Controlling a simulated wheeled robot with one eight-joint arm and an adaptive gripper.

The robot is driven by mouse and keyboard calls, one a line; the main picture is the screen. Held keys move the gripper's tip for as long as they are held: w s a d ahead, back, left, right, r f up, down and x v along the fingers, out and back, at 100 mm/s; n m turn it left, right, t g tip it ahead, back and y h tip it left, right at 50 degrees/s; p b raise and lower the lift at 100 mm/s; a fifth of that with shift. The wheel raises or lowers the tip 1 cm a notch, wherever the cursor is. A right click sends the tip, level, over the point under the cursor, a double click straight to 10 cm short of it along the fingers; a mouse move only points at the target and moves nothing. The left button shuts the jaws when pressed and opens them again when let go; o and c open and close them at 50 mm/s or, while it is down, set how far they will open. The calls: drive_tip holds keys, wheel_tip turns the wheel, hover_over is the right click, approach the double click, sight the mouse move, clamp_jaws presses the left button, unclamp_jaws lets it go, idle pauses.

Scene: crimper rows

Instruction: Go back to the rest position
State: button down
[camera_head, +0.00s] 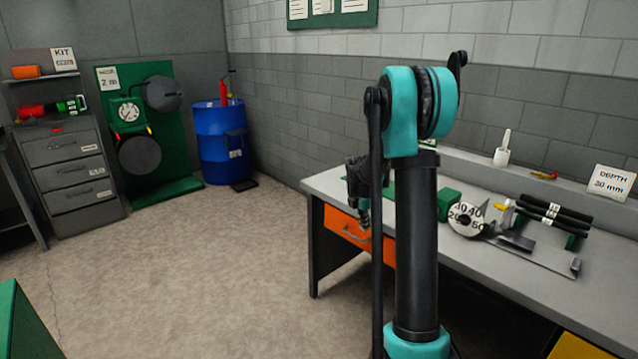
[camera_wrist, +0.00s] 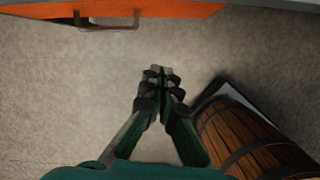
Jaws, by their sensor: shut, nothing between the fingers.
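My gripper (camera_wrist: 160,82) is shut and empty in the wrist view, with its fingertips together above the bare floor. In the head view my gripper (camera_head: 363,212) hangs pointing down at the left end of the workbench (camera_head: 330,186), partly hidden behind my own arm. It is near the bench's orange drawer (camera_head: 347,228). The drawer front and its handle also show at the top of the wrist view (camera_wrist: 165,10).
A wooden barrel (camera_wrist: 250,140) stands at the lower right of the wrist view. The bench carries a numbered dial (camera_head: 466,218), black rods (camera_head: 553,213) and a "DEPTH 30 mm" sign (camera_head: 611,182). A blue drum (camera_head: 221,140) and grey drawers (camera_head: 75,180) stand behind open floor.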

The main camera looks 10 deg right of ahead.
drive_tip(key=s+a+m+t+y, duration=0.1)
drive_tip(key=s+a+m, duration=0.2)
drive_tip(key=s+m, duration=0.8)
drive_tip(key=s+a+m+t+y, duration=0.1)
drive_tip(key=s+a+m, duration=0.3)
drive_tip(key=s+m, duration=0.8)
drive_tip(key=s, duration=1)
drive_tip(key=shift+s+a+f, duration=0.2)
drive_tip(key=shift+s+f, duration=0.1)
drive_tip(key=shift+s, duration=0.1)
